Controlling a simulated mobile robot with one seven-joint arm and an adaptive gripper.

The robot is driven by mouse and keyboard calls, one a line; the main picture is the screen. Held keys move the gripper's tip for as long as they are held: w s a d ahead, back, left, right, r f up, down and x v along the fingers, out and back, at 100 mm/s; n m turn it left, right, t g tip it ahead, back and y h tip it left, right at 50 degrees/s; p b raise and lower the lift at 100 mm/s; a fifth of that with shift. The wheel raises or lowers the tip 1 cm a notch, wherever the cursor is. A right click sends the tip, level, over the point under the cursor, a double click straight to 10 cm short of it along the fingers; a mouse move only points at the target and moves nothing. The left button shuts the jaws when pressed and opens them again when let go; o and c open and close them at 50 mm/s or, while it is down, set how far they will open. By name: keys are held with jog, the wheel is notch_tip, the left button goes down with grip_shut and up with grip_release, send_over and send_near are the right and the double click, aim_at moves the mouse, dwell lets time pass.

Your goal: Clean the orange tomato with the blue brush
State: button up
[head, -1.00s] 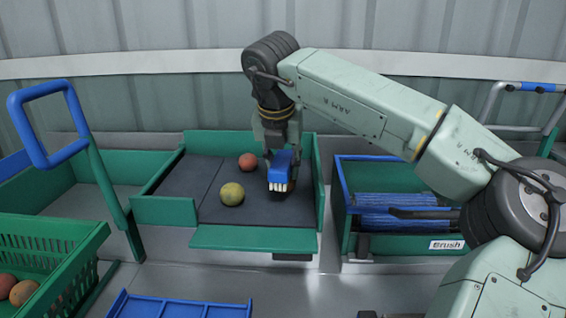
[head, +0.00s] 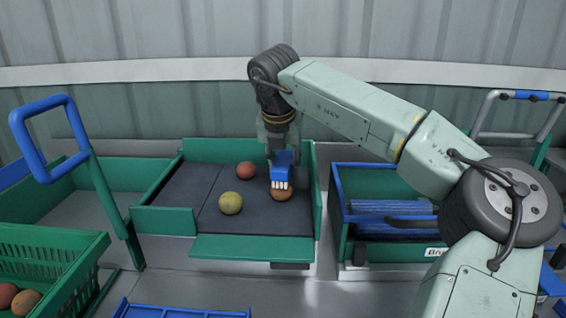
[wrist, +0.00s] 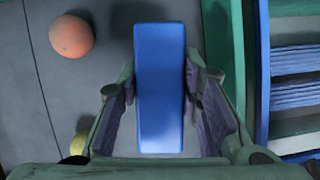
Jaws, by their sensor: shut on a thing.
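My gripper (head: 280,152) is shut on the blue brush (head: 282,167), whose white bristles point down. The orange tomato (head: 282,193) lies on the dark tray floor directly under the bristles, which overlap its top in the head view and appear to touch it. In the wrist view the blue brush (wrist: 160,88) sits between the two fingers and hides the orange tomato.
A red tomato (head: 246,170) and a yellow-green tomato (head: 231,203) lie in the same green-walled tray (head: 254,247). A blue-edged bin (head: 345,232) with a brush label stands to the right. A green crate (head: 62,284) with tomatoes is at lower left.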

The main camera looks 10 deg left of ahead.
jog(key=shift+r, duration=0.1)
jog(key=shift+r+p, duration=2)
jog(key=shift+r, duration=0.95)
jog(key=shift+f, duration=0.15)
jog(key=f+b, duration=0.1)
jog(key=s+f+b, duration=0.1)
jog(key=b, duration=0.1)
jog(key=f+b, duration=0.1)
jog(key=f, duration=0.1)
jog(key=shift+s+b, duration=0.25)
jog(key=shift+b, duration=0.15)
jog(key=shift+s+f+b, duration=0.35)
jog(key=shift+f+b, duration=0.2)
jog(key=shift+d+f+b, duration=0.1)
jog(key=shift+f+b, duration=0.2)
jog(key=shift+f, duration=0.1)
jog(key=shift+w, duration=0.15)
